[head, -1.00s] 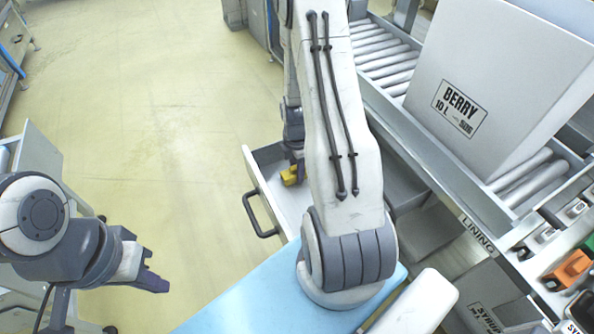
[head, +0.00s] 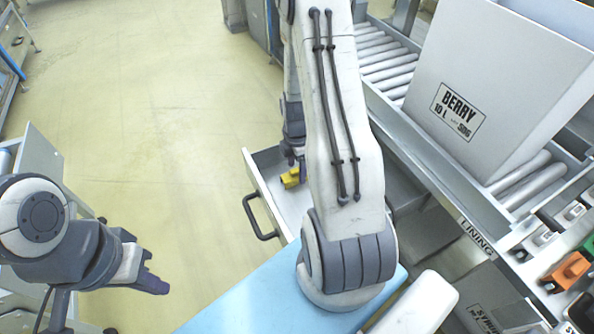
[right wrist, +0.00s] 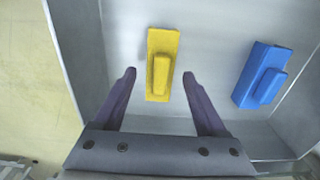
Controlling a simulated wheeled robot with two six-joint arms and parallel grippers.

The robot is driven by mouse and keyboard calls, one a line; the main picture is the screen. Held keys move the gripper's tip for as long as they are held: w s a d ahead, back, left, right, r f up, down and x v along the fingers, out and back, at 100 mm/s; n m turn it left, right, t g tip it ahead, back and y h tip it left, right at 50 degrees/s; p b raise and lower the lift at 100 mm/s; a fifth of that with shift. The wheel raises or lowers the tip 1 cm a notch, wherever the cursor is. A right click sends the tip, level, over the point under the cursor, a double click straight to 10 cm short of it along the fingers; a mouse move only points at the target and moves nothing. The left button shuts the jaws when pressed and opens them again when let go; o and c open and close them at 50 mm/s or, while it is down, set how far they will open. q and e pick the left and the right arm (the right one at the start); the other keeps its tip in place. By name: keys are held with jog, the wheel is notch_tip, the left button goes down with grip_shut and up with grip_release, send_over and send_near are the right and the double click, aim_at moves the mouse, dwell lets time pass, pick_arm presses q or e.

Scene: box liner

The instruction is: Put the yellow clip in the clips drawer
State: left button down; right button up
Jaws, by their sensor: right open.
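The yellow clip (right wrist: 160,65) lies on the floor of the open drawer (head: 257,178). It also shows in the head view (head: 290,179), partly hidden by my right arm. My right gripper (right wrist: 157,78) is open and empty above the drawer. In the right wrist view the clip is between and just beyond its fingertips, apart from both. My right gripper also shows in the head view (head: 297,158), mostly behind my arm. A blue clip (right wrist: 262,76) lies in the same drawer, right of the yellow one. My left gripper (head: 155,272) is empty at the lower left; its jaw opening is unclear.
A large BERRY box (head: 520,80) stands on the roller conveyor (head: 385,60) at the right. The drawer handle (head: 258,217) sticks out toward the open floor. A light blue surface (head: 260,300) is in front. An orange clip (head: 568,271) lies at the far right.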

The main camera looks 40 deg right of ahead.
aim_at(297, 170)
notch_tip(297, 170, up, 10)
jog(key=p, duration=0.2)
jog(key=s+a+r+m, duration=0.15)
jog(key=a+r, duration=0.35)
jog(key=a, duration=0.5)
jog(key=a+r+m, duration=0.2)
jog(key=a+r, duration=0.2)
jog(key=a, duration=0.6)
jog(key=s+a+r+m, duration=0.2)
jog(key=s+a, duration=0.3)
jog(key=s, duration=0.2)
jog(key=s+a+r+m+y, duration=0.1)
jog(key=s+a+r+m, duration=0.1)
jog(key=s+a, duration=0.3)
jog(key=s+r, duration=0.1)
jog(key=s, duration=0.2)
jog(key=shift+a+r+m, duration=0.15)
jog(key=shift+a+m, duration=0.15)
jog(key=shift+m, duration=0.05)
jog(key=shift+w+r, duration=0.1)
